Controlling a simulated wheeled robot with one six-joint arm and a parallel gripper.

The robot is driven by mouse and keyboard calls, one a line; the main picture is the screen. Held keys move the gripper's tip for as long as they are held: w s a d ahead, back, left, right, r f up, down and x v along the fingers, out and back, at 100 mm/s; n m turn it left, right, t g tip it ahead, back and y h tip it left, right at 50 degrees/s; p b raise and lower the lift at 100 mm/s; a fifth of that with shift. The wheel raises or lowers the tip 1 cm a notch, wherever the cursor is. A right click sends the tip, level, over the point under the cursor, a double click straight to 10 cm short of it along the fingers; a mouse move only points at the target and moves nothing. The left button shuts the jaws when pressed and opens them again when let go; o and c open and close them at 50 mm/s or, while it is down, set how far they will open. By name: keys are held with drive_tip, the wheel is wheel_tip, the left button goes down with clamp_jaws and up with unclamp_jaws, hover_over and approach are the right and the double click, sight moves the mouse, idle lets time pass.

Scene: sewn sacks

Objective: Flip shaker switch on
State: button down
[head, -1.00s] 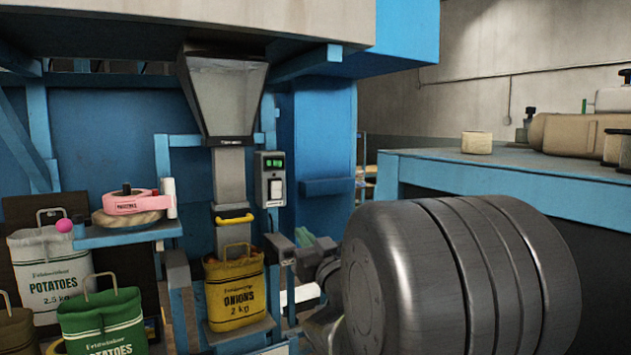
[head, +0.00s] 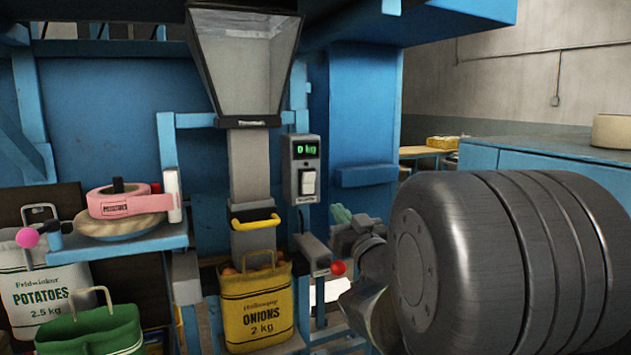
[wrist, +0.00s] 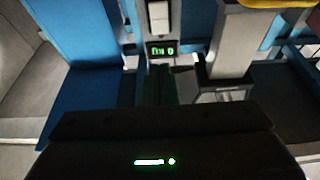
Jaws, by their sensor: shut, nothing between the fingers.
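The shaker switch (head: 307,182) is a white rocker on a grey box below a green "0 kg" display (head: 305,149), right of the chute. Its label is too small to read. The wrist view shows the switch (wrist: 158,17) upside down at the top edge, above the display (wrist: 162,50). My gripper (head: 342,214) has green fingers, shut and empty. In the head view they appear below and right of the switch. In the wrist view my gripper (wrist: 155,82) points toward the display box, apparently short of it. I cannot tell the exact gap or the rocker's position.
A shelf (head: 120,248) with pink tape (head: 125,203) is left. A blue bench (head: 530,160) is right.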

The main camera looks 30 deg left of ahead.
sight(311, 174)
drive_tip(key=p+x, duration=0.4)
drive_tip(key=x, duration=1)
drive_tip(key=shift+w, duration=0.1)
